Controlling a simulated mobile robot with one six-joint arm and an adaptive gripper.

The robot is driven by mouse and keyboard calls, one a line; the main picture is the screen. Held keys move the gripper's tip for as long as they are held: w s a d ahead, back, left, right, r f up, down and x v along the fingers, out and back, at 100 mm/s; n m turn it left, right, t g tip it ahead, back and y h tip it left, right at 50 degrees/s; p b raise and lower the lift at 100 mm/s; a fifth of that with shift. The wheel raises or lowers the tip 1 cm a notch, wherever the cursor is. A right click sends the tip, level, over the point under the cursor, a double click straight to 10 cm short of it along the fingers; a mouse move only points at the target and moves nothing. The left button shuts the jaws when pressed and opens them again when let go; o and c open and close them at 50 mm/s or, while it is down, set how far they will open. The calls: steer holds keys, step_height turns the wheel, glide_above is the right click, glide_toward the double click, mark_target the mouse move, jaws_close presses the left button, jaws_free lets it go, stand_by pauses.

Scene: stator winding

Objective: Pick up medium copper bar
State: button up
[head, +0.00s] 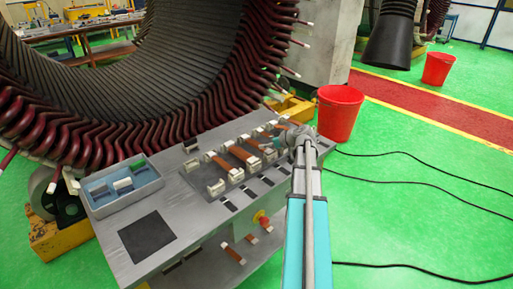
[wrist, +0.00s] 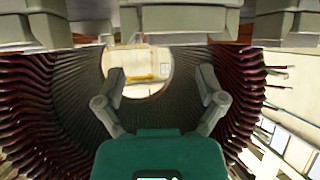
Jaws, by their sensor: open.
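Several copper bars lie across pale holders on the grey workbench (head: 181,233) in the head view. One is nearest the front (head: 219,165), another is beside it (head: 240,155), and others lie further back. I cannot tell for certain which is the medium one. My gripper (head: 275,146) is at the right end of the bars, partly hidden by my arm. In the wrist view, my gripper (wrist: 163,80) has its two fingers spread apart with nothing between them. Grey blocks (wrist: 172,18) cross the top of that view, close to the fingertips.
A blue tray (head: 122,191) with small blocks sits on the left of the bench. The large stator (head: 215,95) with dark red windings stands behind. A red bucket (head: 340,112) is at the right. Black cables (head: 420,160) lie on the open green floor.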

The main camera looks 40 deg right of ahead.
mark_target(257, 143)
steer(key=shift+w, duration=0.1)
steer(key=b+x, duration=0.1)
steer(key=x, duration=0.1)
steer(key=b+x, duration=0.1)
steer(key=x, duration=0.1)
steer(key=shift+d+f, duration=0.2)
steer(key=shift+f, duration=0.05)
steer(key=shift+w+a+f+b, duration=0.2)
steer(key=shift+w+b, duration=0.1)
steer(key=shift+w, duration=0.15)
steer(key=shift+r, duration=0.1)
jaws_close()
stand_by(0.4)
